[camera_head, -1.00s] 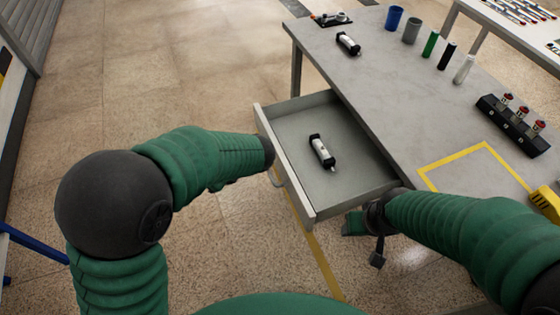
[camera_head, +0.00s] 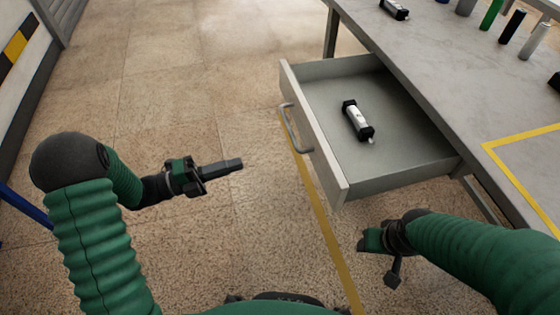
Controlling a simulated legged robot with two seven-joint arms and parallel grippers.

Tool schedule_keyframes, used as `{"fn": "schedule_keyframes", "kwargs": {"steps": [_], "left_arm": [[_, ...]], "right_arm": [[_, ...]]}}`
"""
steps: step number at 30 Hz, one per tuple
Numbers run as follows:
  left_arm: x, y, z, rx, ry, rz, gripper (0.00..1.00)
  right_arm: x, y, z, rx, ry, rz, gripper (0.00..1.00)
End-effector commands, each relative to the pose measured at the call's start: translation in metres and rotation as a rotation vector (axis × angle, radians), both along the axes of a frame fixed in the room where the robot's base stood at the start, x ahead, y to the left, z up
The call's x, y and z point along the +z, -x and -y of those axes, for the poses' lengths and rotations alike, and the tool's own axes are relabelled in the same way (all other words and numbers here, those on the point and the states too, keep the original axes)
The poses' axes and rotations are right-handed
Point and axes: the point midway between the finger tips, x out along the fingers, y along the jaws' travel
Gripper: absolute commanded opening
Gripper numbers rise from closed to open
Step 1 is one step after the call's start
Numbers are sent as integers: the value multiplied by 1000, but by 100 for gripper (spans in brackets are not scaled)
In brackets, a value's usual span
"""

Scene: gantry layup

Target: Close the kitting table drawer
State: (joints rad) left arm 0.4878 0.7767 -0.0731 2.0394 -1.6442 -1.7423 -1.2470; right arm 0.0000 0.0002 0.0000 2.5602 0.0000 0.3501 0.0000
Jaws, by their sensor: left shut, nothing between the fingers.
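The kitting table drawer (camera_head: 400,165) is pulled out from under the grey kitting table (camera_head: 440,75). Its front panel with a curved metal handle (camera_head: 292,130) faces left. A white cylinder with black ends (camera_head: 357,120) lies inside the drawer. My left gripper (camera_head: 238,163) is shut and empty, left of the handle and apart from it, pointing right. My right gripper (camera_head: 375,243) is below the drawer's near side, apart from it; its fingers are too unclear to tell their state.
Another black-ended cylinder (camera_head: 394,9) lies on the tabletop, with a green cylinder (camera_head: 491,14) and other cylinders along the back. A yellow outline (camera_head: 525,137) marks the tabletop at right. The tiled floor left of the drawer is clear, with a yellow stripe (camera_head: 325,220).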

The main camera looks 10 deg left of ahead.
Motion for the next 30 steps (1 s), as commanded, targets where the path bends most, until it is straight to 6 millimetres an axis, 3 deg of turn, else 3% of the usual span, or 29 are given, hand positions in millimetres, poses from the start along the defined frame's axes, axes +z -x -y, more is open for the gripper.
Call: {"fn": "schedule_keyframes", "kwargs": {"steps": [3, 7, 21, 30], "left_arm": [[9, 14, -11, -20, 84, 38, 0], [15, 11, -2, -25, 94, 45, 0], [30, -25, 87, -26, 92, 44, 0], [39, -38, 115, -23, 92, 43, 0]], "right_arm": [[-8, 0, 0, 0, 0, 1, 56], [-10, 0, 0, 0, 0, 1, 56], [-40, 0, 0, 0, 0, 1, 56], [-50, 0, 0, 0, 0, 0, 56]]}}
